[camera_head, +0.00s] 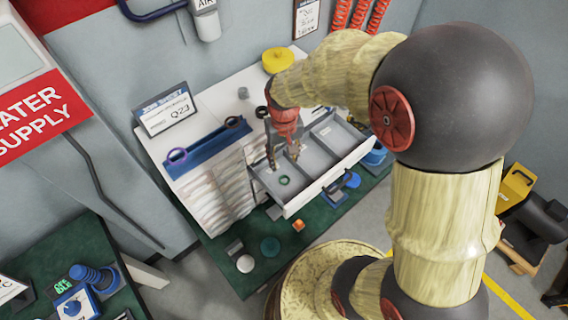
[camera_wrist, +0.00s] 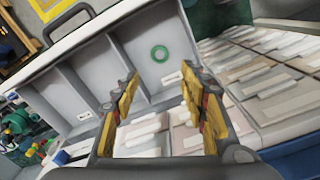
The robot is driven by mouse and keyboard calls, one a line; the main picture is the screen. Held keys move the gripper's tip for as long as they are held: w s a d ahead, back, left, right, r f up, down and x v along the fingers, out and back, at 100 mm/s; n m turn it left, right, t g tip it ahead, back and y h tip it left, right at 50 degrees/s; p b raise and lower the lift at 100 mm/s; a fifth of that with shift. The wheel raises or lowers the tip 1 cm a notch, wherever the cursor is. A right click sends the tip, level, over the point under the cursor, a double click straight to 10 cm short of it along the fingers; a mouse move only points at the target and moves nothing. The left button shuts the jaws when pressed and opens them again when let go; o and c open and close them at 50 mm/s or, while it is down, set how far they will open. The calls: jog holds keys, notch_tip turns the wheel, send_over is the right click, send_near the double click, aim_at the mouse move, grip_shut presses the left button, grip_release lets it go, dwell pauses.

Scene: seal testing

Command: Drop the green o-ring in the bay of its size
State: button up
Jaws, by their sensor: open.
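The green o-ring (camera_head: 284,180) lies flat in the front-left bay of the open grey drawer (camera_head: 292,208). In the wrist view the same green o-ring (camera_wrist: 160,54) lies on the floor of the right-hand bay, apart from the bay walls. Small white labels, unreadable here, lie in the bays (camera_wrist: 84,115). My gripper (camera_head: 283,157) points down over the drawer, above and behind the ring. In the wrist view my gripper (camera_wrist: 160,86) has its fingers spread with nothing between them, and the ring shows beyond the fingertips.
A blue rack (camera_head: 207,147) on the cabinet top holds a purple ring (camera_head: 177,156) and a dark ring (camera_head: 232,122). A job sheet (camera_head: 166,110) reading Q23 stands behind.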

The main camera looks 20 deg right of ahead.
jog(key=s+r+t, duration=0.2)
jog(key=s+r, duration=0.5)
jog(key=r, duration=0.4)
jog(key=s+r+n+t, duration=0.1)
jog(key=s+r+t, duration=0.2)
jog(key=s+r, duration=0.4)
notch_tip(320, 180, up, 4)
jog(key=shift+s+f, duration=0.1)
jog(key=shift+s, duration=0.1)
jog(key=shift+f+b, duration=0.55)
jog(key=shift+f, duration=0.05)
jog(key=shift+o, duration=0.4)
